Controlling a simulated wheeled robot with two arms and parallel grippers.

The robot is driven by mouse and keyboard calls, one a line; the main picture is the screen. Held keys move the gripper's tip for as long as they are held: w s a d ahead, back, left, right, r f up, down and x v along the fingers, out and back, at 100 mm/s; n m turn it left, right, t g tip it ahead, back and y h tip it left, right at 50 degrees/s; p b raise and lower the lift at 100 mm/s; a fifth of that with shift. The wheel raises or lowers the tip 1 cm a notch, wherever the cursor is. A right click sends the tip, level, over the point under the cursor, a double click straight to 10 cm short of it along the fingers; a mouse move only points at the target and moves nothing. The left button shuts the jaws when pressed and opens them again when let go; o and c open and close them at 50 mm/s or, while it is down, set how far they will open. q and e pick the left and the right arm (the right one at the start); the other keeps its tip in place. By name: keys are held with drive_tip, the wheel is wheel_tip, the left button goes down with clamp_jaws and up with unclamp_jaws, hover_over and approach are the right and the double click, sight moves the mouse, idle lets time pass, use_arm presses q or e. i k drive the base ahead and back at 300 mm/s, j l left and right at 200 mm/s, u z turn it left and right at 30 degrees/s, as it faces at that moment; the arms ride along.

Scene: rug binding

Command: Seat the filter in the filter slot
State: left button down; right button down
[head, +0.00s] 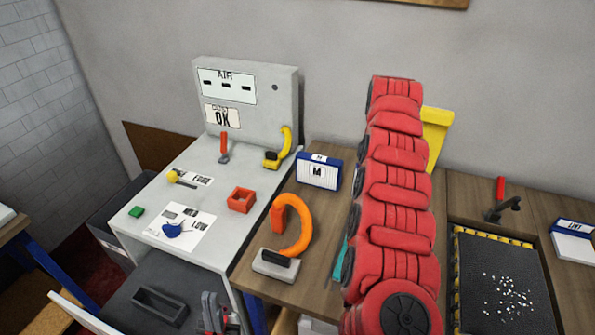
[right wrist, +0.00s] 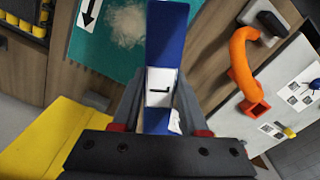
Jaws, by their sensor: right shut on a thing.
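My right gripper (right wrist: 160,100) is shut on a narrow blue piece (right wrist: 166,30) with a white label bearing a dark mark, seen edge-on in the right wrist view. It looks like a filter; its far side is hidden. In the head view my red right arm hides that gripper and piece. Another blue-framed white filter (head: 319,172), marked M, stands upright on the wooden bench. A dark rectangular frame with an opening (head: 160,306) lies on the dark grey surface at lower left; it may be the filter slot. My left gripper (head: 214,312) is near the bottom edge, its opening unclear.
An orange hose (head: 291,225) curves up from a grey block on the bench. A red square collar (head: 241,200) and tools lie on the white table (head: 150,200). A teal mat (right wrist: 100,50) lies under the held piece. A black tray (head: 480,300) with white bits is at right.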

sight(162, 310)
drive_tip(key=k+j, duration=0.1)
drive_tip(key=j, duration=0.25)
drive_tip(key=k+j, duration=0.1)
drive_tip(key=j, duration=0.3)
drive_tip(key=k+j, duration=0.1)
drive_tip(key=j, duration=0.25)
drive_tip(key=k+j, duration=0.15)
drive_tip(key=j, duration=0.2)
drive_tip(key=k+j, duration=0.1)
drive_tip(key=j, duration=0.3)
drive_tip(key=k+j, duration=0.1)
drive_tip(key=j, duration=0.25)
